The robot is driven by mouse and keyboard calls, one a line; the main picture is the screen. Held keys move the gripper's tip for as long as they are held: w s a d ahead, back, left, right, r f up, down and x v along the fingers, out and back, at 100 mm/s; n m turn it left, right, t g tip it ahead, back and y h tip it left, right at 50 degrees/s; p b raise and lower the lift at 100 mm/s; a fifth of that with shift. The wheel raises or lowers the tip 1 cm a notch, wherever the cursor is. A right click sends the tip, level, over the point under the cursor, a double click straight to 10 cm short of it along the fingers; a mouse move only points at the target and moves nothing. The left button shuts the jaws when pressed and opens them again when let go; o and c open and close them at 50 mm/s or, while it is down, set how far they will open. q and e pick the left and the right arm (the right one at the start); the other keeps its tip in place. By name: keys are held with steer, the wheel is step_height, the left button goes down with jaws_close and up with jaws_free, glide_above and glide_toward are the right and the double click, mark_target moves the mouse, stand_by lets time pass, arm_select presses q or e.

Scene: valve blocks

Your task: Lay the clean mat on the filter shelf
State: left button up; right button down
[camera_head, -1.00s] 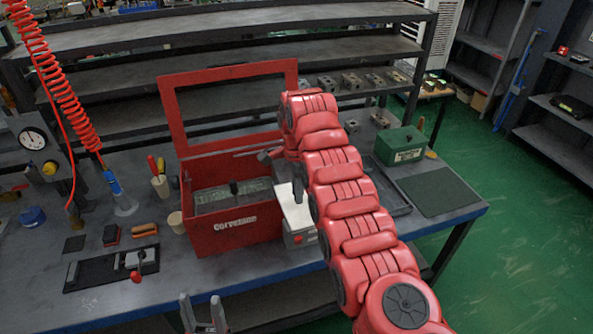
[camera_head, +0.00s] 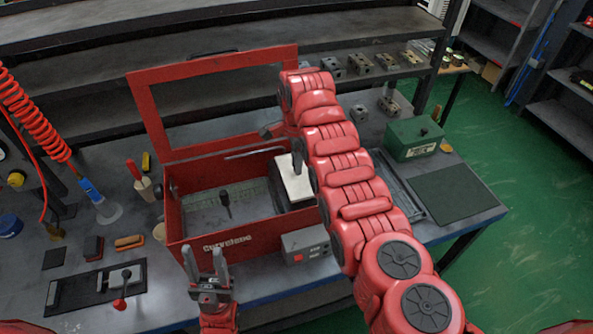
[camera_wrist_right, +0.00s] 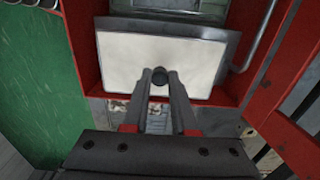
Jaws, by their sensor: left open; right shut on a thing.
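The clean mat looks to be the white square slab (camera_head: 294,184) with a grey rim, at the right end of the open red box (camera_head: 215,240). It fills the middle of the right wrist view (camera_wrist_right: 125,60). My right gripper (camera_wrist_right: 159,76) is shut on a dark upright peg on it; the arm hides part of this in the head view. Whether the slab touches anything below is unclear. Inside the box is a grey surface (camera_head: 200,212), perhaps the filter shelf, with another dark peg (camera_head: 226,204). My left gripper (camera_head: 206,262) is open and empty before the box's front wall.
The box's raised red frame lid (camera_head: 152,115) stands behind it. A grey control unit with a red button (camera_head: 305,245) is at its front right. A green box (camera_head: 412,142) and a dark green mat (camera_head: 453,192) are at the right. Valve blocks (camera_head: 388,104) stand behind.

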step_height(320, 180, down, 4)
steer(key=shift+w+f, duration=0.1)
steer(key=shift+f, duration=0.6)
steer(key=shift+b, duration=0.3)
steer(key=c, duration=0.7)
jaws_free()
